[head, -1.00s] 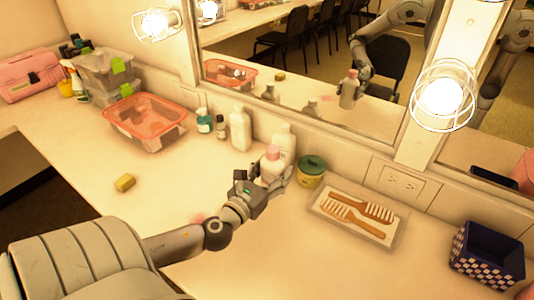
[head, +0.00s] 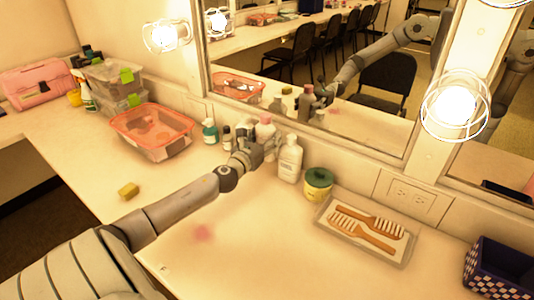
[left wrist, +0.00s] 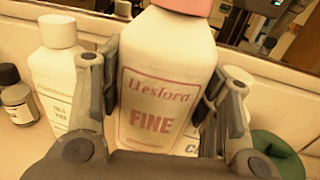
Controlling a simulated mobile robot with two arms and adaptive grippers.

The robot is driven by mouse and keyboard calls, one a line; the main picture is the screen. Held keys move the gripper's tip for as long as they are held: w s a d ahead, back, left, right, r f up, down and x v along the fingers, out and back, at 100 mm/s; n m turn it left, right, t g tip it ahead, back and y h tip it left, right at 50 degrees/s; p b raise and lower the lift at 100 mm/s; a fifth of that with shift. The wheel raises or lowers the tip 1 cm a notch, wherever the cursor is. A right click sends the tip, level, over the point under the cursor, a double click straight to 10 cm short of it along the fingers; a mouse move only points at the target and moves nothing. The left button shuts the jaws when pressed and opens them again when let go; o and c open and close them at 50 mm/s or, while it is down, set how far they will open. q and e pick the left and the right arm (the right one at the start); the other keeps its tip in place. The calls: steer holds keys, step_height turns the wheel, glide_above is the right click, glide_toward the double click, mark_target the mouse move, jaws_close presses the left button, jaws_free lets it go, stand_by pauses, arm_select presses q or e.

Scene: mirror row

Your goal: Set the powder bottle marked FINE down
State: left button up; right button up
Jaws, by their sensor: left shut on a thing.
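The powder bottle marked FINE (left wrist: 158,95) is white with a pink cap and a pink-framed label, and it looks upright. My left gripper (left wrist: 160,105) is shut around it, one finger on each side. In the head view the gripper (head: 252,155) is at the back of the counter, and the bottle's pink cap (head: 266,118) shows above it. The bottle's base is hidden, so I cannot tell whether it touches the counter. My right gripper is not in view.
A white bottle (head: 290,158) stands just right of the gripper, and another (left wrist: 58,85) stands to its left. Also nearby are a small dark-capped bottle (left wrist: 17,97), a green-lidded jar (head: 318,184) and a comb tray (head: 392,255). The front counter is mostly clear.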

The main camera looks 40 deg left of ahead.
arm_select(q)
steer(key=w+f+b, duration=0.1)
steer(key=f, duration=0.1)
steer(key=w+a+f+b, duration=0.1)
steer(key=f, duration=0.2)
steer(key=w+a+f+b, duration=0.1)
steer(key=f, duration=0.2)
steer(key=shift+a+b, duration=0.1)
steer(key=shift+b, duration=0.2)
steer(key=shift+r, duration=0.1)
steer(key=shift+f, duration=0.2)
steer(key=o, duration=0.9)
